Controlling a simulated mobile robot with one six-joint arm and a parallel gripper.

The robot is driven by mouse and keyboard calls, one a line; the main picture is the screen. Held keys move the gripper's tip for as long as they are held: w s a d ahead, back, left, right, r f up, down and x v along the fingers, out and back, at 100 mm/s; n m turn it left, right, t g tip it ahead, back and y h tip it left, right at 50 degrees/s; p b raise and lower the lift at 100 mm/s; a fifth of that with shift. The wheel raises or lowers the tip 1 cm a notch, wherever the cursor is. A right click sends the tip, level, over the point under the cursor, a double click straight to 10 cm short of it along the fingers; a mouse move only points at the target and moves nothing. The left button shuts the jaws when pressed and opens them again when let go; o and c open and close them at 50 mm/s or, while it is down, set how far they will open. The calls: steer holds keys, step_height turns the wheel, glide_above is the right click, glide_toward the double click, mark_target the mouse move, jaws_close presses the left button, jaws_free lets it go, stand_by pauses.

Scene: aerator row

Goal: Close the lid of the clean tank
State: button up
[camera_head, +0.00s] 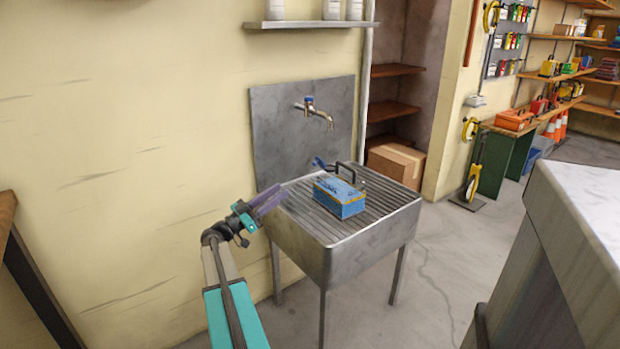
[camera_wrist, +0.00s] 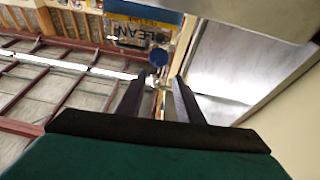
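A blue box-shaped tank (camera_head: 341,200) with yellow edging and a black handle sits on the ribbed sink top. A small blue piece, apparently its raised lid (camera_head: 319,163), sticks up at the tank's back left. In the wrist view the tank (camera_wrist: 150,12) is at the top, with a label reading roughly "CLEAN". A round blue part (camera_wrist: 158,57), apparently the lid, shows just beyond my fingertips. My gripper (camera_head: 272,198) is left of the tank, apart from it, over the sink's left edge. In the wrist view my gripper (camera_wrist: 165,78) is open, with nothing between its fingers.
The metal sink (camera_head: 345,250) stands on thin legs against the wall. A tap (camera_head: 318,112) juts out above it. A shelf (camera_head: 310,25) with white containers hangs higher. A grey counter (camera_head: 560,230) is at the right. Floor between sink and counter is clear.

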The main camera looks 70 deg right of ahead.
steer(key=shift+s+d+r+m+g, duration=0.25)
steer(key=shift+d+r+m+g, duration=0.05)
steer(key=shift+r, duration=0.3)
steer(key=shift+d, duration=0.1)
steer(key=b+x, duration=0.1)
steer(key=x, duration=1.2)
steer(key=shift+s+d+r+b, duration=0.2)
steer(key=shift+d+b, duration=0.05)
steer(key=shift+b, duration=0.05)
steer(key=shift+c, duration=0.4)
jaws_close()
